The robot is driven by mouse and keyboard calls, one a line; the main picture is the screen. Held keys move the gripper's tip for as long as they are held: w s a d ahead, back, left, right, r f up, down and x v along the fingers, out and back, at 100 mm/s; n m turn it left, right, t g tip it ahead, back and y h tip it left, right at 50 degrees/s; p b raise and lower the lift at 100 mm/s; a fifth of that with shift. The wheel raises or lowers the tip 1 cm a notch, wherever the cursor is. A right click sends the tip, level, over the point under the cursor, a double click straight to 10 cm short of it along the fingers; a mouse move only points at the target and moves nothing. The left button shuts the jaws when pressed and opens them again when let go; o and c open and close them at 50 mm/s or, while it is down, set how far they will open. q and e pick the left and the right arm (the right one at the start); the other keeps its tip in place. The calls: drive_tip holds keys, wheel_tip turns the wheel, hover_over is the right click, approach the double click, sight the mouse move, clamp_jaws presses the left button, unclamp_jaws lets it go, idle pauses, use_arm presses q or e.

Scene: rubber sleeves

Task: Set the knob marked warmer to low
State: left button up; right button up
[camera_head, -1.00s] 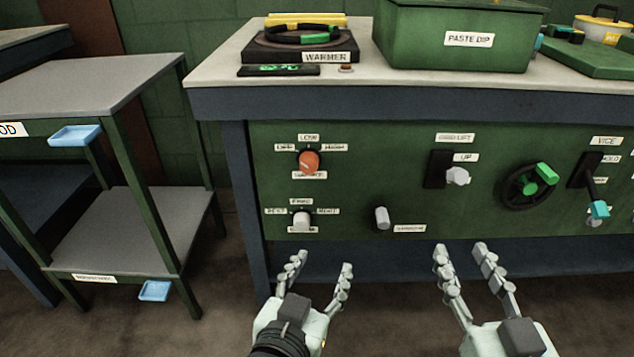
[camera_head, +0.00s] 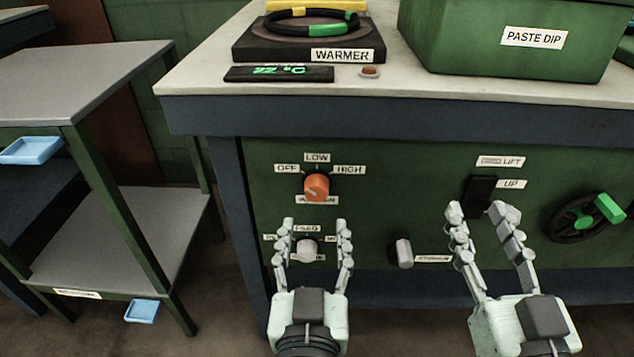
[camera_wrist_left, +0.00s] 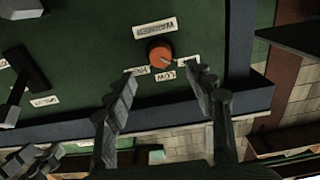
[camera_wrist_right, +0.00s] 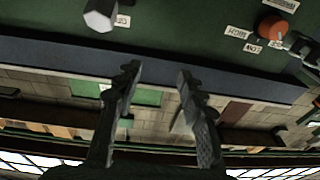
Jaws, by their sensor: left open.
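The orange warmer knob (camera_head: 317,187) is on the green front panel, with labels OFF at its left, LOW above and HIGH at its right. In the left wrist view the knob (camera_wrist_left: 160,54) appears upside down; its pale mark seems to point toward the OFF side. My left gripper (camera_head: 315,226) is open and empty, just below the orange knob and in front of a pale knob (camera_head: 307,250). Its fingers are apart and do not touch the orange knob. My right gripper (camera_head: 478,212) is open and empty, farther right before the lift switch (camera_head: 480,192).
A grey knob (camera_head: 402,253) sits between the grippers. A black wheel with a green handle (camera_head: 580,218) is at the right. The warmer plate (camera_head: 300,50) and the green paste dip box (camera_head: 500,42) stand on the bench top. A grey-topped shelf unit (camera_head: 80,72) stands at the left.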

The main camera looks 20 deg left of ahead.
sight(316, 195)
use_arm(q)
drive_tip(key=p+x, duration=0.1)
drive_tip(key=x, duration=0.5)
drive_tip(key=shift+w+p, duration=0.1)
drive_tip(key=shift+p, duration=0.3)
drive_tip(key=shift+w+a, duration=0.2)
drive_tip(key=shift+w, duration=0.25)
use_arm(e)
drive_tip(key=d+f+g+h, duration=0.3)
drive_tip(key=d+f+g, duration=0.1)
drive_tip(key=f, duration=0.5)
drive_tip(key=shift+s+d+g, duration=0.15)
drive_tip(key=shift+d+g, duration=0.15)
drive_tip(key=shift+f, duration=0.1)
use_arm(q)
drive_tip(key=c, duration=1.2)
